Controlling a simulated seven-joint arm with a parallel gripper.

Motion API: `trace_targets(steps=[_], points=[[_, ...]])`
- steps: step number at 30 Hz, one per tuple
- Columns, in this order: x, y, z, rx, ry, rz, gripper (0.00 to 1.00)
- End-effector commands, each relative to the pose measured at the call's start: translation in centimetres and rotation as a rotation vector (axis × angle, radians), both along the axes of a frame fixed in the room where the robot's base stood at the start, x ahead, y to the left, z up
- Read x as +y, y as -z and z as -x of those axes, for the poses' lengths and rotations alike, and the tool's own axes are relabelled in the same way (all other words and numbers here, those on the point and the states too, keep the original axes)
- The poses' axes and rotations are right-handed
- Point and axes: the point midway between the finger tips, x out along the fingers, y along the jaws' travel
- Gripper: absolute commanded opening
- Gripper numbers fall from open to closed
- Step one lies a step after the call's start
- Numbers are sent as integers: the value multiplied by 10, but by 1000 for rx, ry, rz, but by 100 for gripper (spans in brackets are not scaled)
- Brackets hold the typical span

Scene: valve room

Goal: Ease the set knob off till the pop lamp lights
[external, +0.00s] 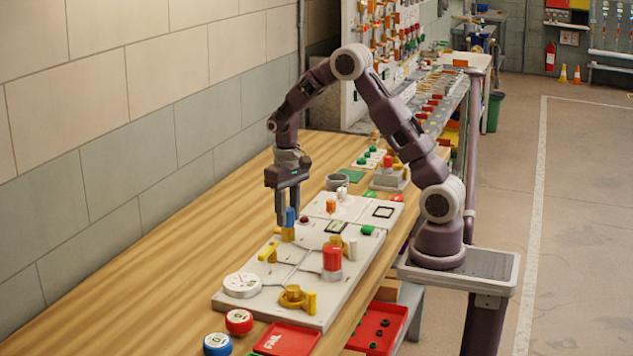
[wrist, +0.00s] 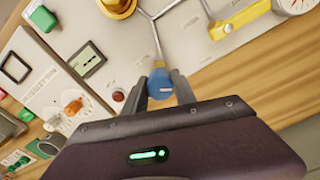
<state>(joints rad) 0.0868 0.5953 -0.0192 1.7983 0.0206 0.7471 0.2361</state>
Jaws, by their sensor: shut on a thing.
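My gripper (external: 289,217) points straight down over the panel (external: 230,301) and is shut on a blue knob (external: 291,214), which looks like the set knob. The knob sits on top of a brass-yellow body (external: 288,235). In the wrist view the blue knob (wrist: 160,84) lies between the two fingers of my gripper (wrist: 162,90). A small dark red dome (external: 304,219), perhaps the pop lamp, stands beside the knob. It also shows in the wrist view (wrist: 118,96) and looks unlit. The knob's turn angle is hard to read.
A yellow lever (external: 268,252), a red cylinder (external: 332,258), a yellow valve (external: 295,297) and a white gauge (external: 241,284) stand on the panel. A small display (wrist: 87,60) lies near the dome; its reading is too small. The wooden bench (external: 160,285) is clear towards the wall.

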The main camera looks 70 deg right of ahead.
Motion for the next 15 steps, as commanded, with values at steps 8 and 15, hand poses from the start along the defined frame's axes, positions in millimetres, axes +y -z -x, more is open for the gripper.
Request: trace_targets(steps=[8,15], points=[[0,0,0,0,2,-1,54],[0,0,0,0,3,0,54]])
